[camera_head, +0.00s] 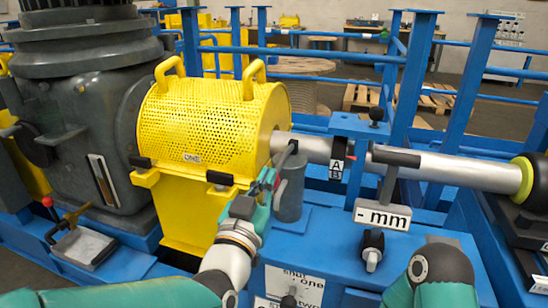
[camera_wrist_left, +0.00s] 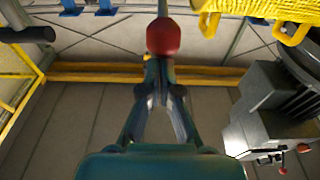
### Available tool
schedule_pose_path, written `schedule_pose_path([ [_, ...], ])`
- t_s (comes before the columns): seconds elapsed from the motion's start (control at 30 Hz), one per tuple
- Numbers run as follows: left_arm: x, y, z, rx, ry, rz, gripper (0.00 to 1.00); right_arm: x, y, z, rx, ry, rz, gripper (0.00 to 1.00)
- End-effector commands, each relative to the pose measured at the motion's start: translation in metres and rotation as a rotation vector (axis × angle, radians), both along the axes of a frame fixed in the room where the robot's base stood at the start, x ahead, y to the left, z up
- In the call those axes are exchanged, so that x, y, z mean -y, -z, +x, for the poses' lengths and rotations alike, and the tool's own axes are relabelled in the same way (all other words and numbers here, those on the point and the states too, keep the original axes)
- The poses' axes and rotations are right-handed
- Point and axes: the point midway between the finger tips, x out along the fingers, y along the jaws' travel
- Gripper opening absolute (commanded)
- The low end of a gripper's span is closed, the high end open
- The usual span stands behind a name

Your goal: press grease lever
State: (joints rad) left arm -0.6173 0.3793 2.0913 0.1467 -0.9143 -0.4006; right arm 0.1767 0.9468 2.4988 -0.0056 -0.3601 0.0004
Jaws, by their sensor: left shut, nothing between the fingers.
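A red ball knob (camera_wrist_left: 163,36) on a thin grey rod, which looks like the grease lever, shows at the top middle of the left wrist view. My left gripper (camera_wrist_left: 157,68) is shut and empty, its fingertips right at the lower edge of the knob; I cannot tell whether they touch it. In the head view my left gripper (camera_head: 267,180) is in front of the yellow guard's right end, beside a grey cylinder (camera_head: 291,196) with a dark bar over it. Some red shows at the fingertips. My right gripper is out of view.
The perforated yellow guard (camera_head: 205,118) marked "ONE" stands left of the cylinder. A bright shaft (camera_head: 445,170) runs right from it. A "- mm" sign (camera_head: 382,215) and a black knob (camera_head: 372,243) stand right of my left gripper. A grey gearbox (camera_head: 90,125) is at left.

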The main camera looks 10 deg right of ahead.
Motion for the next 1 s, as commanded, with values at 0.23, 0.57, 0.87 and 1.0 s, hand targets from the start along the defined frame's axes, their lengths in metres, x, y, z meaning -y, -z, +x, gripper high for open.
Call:
schedule_pose_path([
  [0.23,0.001,0.012,-0.001,0.005,0.004,-0.003,0.0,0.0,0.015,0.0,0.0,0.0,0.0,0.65],
  [0.57,0.002,0.012,-0.001,0.002,0.006,0.0,0.0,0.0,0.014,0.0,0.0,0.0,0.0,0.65],
  [0.87,-0.002,-0.022,-0.011,0.014,0.009,-0.005,0.0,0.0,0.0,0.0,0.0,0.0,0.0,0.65],
  [1.0,-0.013,-0.027,-0.03,0.012,0.009,-0.007,0.0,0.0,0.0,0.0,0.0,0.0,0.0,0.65],
])
